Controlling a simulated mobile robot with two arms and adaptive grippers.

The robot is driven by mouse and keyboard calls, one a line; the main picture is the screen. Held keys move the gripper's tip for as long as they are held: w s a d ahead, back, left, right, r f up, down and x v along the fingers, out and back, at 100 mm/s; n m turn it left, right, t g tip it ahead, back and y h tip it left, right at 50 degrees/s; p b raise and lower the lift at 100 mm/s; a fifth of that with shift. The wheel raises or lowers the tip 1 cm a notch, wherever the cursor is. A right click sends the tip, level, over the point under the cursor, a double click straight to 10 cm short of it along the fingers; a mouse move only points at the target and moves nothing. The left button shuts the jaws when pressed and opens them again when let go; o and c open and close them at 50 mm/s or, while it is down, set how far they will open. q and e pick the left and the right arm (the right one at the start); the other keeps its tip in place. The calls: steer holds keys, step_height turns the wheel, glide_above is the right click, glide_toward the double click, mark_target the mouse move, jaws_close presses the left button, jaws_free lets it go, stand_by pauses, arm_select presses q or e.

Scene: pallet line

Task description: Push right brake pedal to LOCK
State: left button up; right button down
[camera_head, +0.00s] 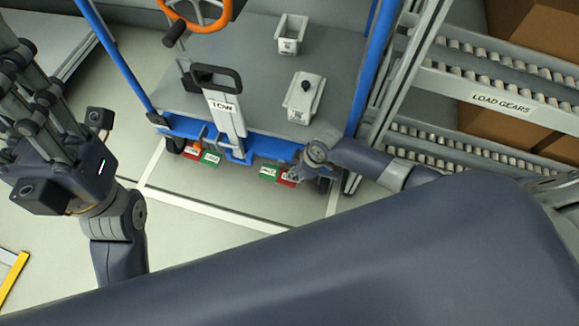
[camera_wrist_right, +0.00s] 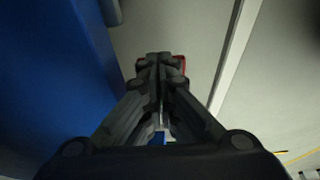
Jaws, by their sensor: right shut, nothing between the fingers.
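The right pedal pair hangs below the blue front bar of the cart in the head view: a green pedal (camera_head: 268,172) and, to its right, a red pedal (camera_head: 285,178). Their white labels are too small to read. My right gripper (camera_head: 294,176) is at the red pedal, partly covering it. In the right wrist view my right gripper (camera_wrist_right: 160,62) is shut and empty. A strip of the red pedal (camera_wrist_right: 180,64) shows just behind its fingertips; contact cannot be told. My left gripper (camera_head: 22,62) is raised at the far left, away from the cart; its fingertips are unclear.
The left pair has a red pedal (camera_head: 191,153) and a green pedal (camera_head: 211,158). A tow handle (camera_head: 222,105) stands between the pairs. A blue post (camera_head: 365,75) and roller rack (camera_head: 480,92) stand at the right. Floor in front is clear.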

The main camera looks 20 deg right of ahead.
steer(key=shift+f, duration=0.15)
stand_by(0.5)
steer(key=v, duration=0.7)
steer(key=shift+r, duration=0.2)
steer(key=shift+s, duration=0.1)
stand_by(0.3)
